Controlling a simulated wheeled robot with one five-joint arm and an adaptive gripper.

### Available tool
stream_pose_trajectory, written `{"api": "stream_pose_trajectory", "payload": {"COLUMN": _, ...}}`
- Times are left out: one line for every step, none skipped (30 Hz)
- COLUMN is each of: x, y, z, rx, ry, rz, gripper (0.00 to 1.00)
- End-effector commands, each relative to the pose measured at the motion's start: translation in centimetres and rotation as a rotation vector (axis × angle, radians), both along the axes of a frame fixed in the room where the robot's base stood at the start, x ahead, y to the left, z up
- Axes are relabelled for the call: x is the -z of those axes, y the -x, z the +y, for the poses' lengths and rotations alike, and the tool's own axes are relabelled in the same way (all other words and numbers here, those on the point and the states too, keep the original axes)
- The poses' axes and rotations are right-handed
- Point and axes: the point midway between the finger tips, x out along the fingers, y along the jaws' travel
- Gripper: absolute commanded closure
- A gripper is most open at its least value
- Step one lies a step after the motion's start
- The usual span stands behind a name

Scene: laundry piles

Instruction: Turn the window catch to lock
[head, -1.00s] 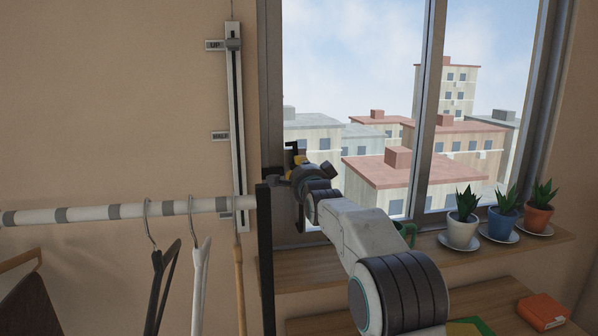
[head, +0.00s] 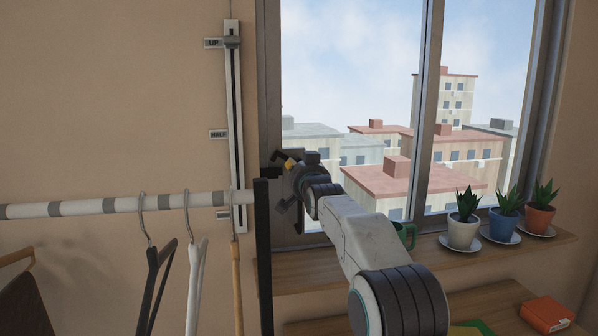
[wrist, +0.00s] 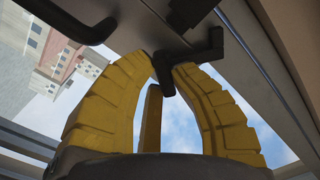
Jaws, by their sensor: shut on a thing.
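The window catch (wrist: 202,50) is a dark, bent lever on the window frame, at the top middle of the wrist view. The two yellow fingers of my gripper (wrist: 168,70) close in around the lower arm of the catch, and my gripper is shut on it. In the head view my gripper (head: 287,164) is at the left upright of the window frame (head: 270,90), tilted to one side. There the catch is mostly hidden by my gripper and wrist, and its exact angle is hard to tell.
A rail (head: 75,207) with several hangers ends near a black post (head: 263,250) just left of my arm. Potted plants (head: 463,231) and a partly hidden green mug (head: 408,234) stand on the sill (head: 340,272). A labelled wall slider (head: 235,120) is left of the window.

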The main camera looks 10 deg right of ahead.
Motion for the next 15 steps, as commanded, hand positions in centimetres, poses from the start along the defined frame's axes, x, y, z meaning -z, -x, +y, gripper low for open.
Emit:
{"api": "stream_pose_trajectory", "payload": {"x": 0.05, "y": -0.01, "z": 0.02, "rx": -0.001, "ry": 0.046, "rz": 0.0, "gripper": 1.0}}
{"api": "stream_pose_trajectory", "payload": {"x": 0.03, "y": -0.01, "z": 0.01, "rx": 0.0, "ry": 0.074, "rz": 0.0, "gripper": 1.0}}
{"api": "stream_pose_trajectory", "payload": {"x": 0.01, "y": -0.02, "z": 0.01, "rx": 0.0, "ry": 0.111, "rz": 0.0, "gripper": 1.0}}
{"api": "stream_pose_trajectory", "payload": {"x": -0.01, "y": -0.02, "z": 0.01, "rx": 0.001, "ry": 0.139, "rz": 0.0, "gripper": 1.0}}
{"api": "stream_pose_trajectory", "payload": {"x": -0.01, "y": -0.02, "z": 0.0, "rx": 0.001, "ry": 0.166, "rz": 0.0, "gripper": 1.0}}
{"api": "stream_pose_trajectory", "payload": {"x": -0.04, "y": -0.02, "z": 0.0, "rx": 0.001, "ry": 0.202, "rz": 0.0, "gripper": 1.0}}
{"api": "stream_pose_trajectory", "payload": {"x": -0.04, "y": -0.02, "z": -0.01, "rx": 0.001, "ry": 0.228, "rz": 0.0, "gripper": 1.0}}
{"api": "stream_pose_trajectory", "payload": {"x": -0.07, "y": -0.02, "z": -0.01, "rx": 0.001, "ry": 0.253, "rz": 0.0, "gripper": 1.0}}
{"api": "stream_pose_trajectory", "payload": {"x": -0.07, "y": -0.02, "z": -0.01, "rx": 0.001, "ry": 0.286, "rz": 0.0, "gripper": 1.0}}
{"api": "stream_pose_trajectory", "payload": {"x": -0.09, "y": -0.02, "z": -0.01, "rx": 0.001, "ry": 0.31, "rz": 0.0, "gripper": 1.0}}
{"api": "stream_pose_trajectory", "payload": {"x": -0.1, "y": -0.02, "z": -0.01, "rx": 0.001, "ry": 0.334, "rz": 0.0, "gripper": 1.0}}
{"api": "stream_pose_trajectory", "payload": {"x": -0.12, "y": -0.02, "z": -0.02, "rx": 0.0, "ry": 0.363, "rz": 0.001, "gripper": 1.0}}
{"api": "stream_pose_trajectory", "payload": {"x": -0.13, "y": -0.02, "z": -0.02, "rx": 0.0, "ry": 0.384, "rz": 0.001, "gripper": 1.0}}
{"api": "stream_pose_trajectory", "payload": {"x": -0.15, "y": -0.02, "z": -0.01, "rx": 0.0, "ry": 0.404, "rz": 0.001, "gripper": 1.0}}
{"api": "stream_pose_trajectory", "payload": {"x": -0.16, "y": -0.02, "z": -0.01, "rx": 0.0, "ry": 0.429, "rz": 0.001, "gripper": 1.0}}
